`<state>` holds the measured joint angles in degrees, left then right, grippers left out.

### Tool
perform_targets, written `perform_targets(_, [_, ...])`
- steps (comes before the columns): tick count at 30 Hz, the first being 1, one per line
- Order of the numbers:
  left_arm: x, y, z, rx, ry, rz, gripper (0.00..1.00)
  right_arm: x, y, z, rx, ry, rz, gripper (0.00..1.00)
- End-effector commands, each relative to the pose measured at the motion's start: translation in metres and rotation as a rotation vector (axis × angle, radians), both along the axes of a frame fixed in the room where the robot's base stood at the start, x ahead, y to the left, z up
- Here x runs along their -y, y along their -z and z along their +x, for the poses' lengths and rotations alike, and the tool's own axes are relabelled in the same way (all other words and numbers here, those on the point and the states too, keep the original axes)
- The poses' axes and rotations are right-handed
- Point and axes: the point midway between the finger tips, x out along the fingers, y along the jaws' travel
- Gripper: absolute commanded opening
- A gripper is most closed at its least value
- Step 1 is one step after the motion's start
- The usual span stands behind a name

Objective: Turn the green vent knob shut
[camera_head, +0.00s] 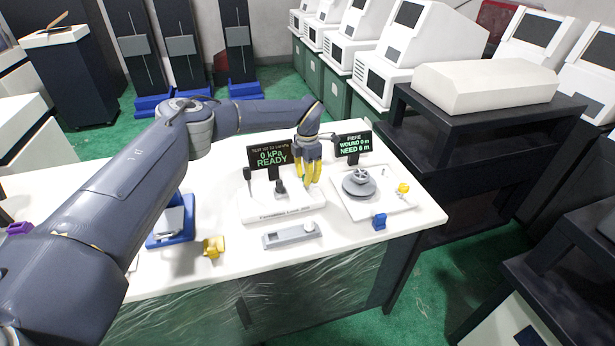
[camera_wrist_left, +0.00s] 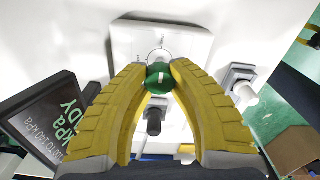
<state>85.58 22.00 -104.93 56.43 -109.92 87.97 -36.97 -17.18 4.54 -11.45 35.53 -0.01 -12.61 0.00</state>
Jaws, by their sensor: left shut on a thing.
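My left gripper (camera_head: 312,179) reaches down over the right part of the white test stand (camera_head: 262,212) on the table. Its yellow fingers are shut on the green vent knob (camera_wrist_left: 160,78), one finger on each side, as the left wrist view shows. The knob carries a pale mark on its top. In the head view the fingers hide the knob. A black screen (camera_head: 270,156) behind the stand reads 0 kPa READY. My right gripper is in neither view.
A dark lever (camera_head: 280,185) stands just left of my fingers. A grey device (camera_head: 291,235) lies in front.

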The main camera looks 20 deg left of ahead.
Motion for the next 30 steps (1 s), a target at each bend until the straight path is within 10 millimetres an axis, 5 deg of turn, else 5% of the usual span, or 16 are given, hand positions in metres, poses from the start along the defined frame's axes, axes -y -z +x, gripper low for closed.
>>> perform_targets(3, [0.0,0.0,0.0,0.001,0.001,0.0,0.0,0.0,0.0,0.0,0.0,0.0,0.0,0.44])
perform_targets(4, [0.0,0.0,0.0,0.001,0.0,0.0,0.26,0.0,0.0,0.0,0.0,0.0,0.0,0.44])
perform_targets(11, [0.0,0.0,0.0,0.001,0.0,0.0,0.52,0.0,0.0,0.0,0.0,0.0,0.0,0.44])
perform_targets(22, [0.0,-0.006,0.0,0.001,0.0,0.0,0.54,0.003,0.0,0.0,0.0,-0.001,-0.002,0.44])
perform_targets(30, [0.0,-0.047,0.001,0.003,0.0,0.0,0.54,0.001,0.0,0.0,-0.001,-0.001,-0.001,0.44])
